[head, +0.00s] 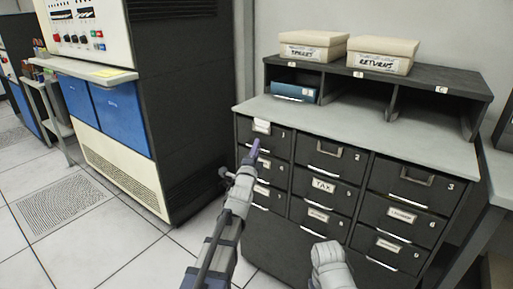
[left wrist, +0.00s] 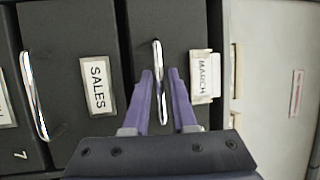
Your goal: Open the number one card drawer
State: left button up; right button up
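The number one drawer (head: 275,143) is the top left dark drawer of the card cabinet and looks closed. Its front also shows in the left wrist view (left wrist: 185,25), with a white MARCH label (left wrist: 202,77) and a bright metal handle (left wrist: 157,52). My left gripper (head: 256,148) is at this drawer front. In the left wrist view its purple fingers (left wrist: 161,78) stand apart on either side of the handle, with gaps visible. The fingers hide part of the handle in the head view. My right gripper is not in view.
The SALES drawer (left wrist: 60,30) is below. Other closed drawers, including number two (head: 330,160) and number three (head: 410,183), fill the cabinet. Boxes (head: 312,47) (head: 382,54) and a blue box (head: 294,92) sit above. A computer cabinet (head: 175,100) stands left; floor (head: 110,245) is clear.

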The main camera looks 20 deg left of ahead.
pick_arm(q)
jog(key=shift+c, duration=0.2)
grip_shut()
dwell(1.3)
